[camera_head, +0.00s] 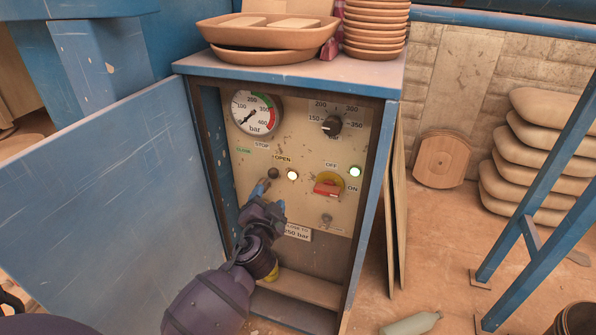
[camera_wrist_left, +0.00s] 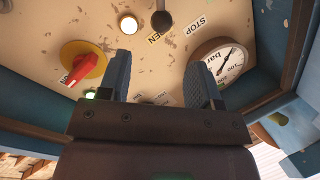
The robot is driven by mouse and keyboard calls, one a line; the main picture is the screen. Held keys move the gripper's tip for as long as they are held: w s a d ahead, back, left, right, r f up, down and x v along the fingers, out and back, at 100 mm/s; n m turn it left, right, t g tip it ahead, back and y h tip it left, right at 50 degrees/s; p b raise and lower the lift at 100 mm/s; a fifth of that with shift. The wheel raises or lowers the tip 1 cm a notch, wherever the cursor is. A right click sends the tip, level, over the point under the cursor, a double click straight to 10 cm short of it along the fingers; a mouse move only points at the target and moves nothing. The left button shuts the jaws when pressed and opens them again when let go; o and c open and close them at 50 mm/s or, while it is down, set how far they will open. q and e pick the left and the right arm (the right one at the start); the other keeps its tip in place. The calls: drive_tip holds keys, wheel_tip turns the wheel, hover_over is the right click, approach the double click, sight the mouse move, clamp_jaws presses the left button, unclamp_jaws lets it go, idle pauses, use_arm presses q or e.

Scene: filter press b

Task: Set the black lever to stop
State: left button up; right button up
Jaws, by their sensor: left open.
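The black lever (camera_head: 273,173) sits on the beige control panel, and its round dark end shows near the top of the left wrist view (camera_wrist_left: 160,20). The STOP label (camera_head: 262,145) is above it in the head view, and the OPEN label (camera_head: 283,158) is just above and right of it. My left gripper (camera_head: 265,190) is open just below and left of the lever in the head view. In the left wrist view its two fingers (camera_wrist_left: 160,76) stand apart with nothing between them, and the lever shows beyond the fingertips. My right gripper is not in view.
A pressure gauge (camera_head: 256,112), a black dial (camera_head: 331,125) and a red switch (camera_head: 328,187) share the panel. An open blue door (camera_head: 110,200) stands left of the cabinet. Brown trays (camera_head: 268,35) sit on top. A bottle (camera_head: 411,324) lies on the floor.

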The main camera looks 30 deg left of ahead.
sight(272, 178)
use_arm(q)
drive_tip(key=b+x, duration=0.1)
drive_tip(key=x, duration=0.8)
drive_tip(key=shift+w+a+f, duration=0.15)
drive_tip(key=shift+w+a, duration=0.05)
drive_tip(key=shift+a, duration=0.1)
drive_tip(key=shift+w+a, duration=0.2)
drive_tip(key=shift+w, duration=0.2)
clamp_jaws()
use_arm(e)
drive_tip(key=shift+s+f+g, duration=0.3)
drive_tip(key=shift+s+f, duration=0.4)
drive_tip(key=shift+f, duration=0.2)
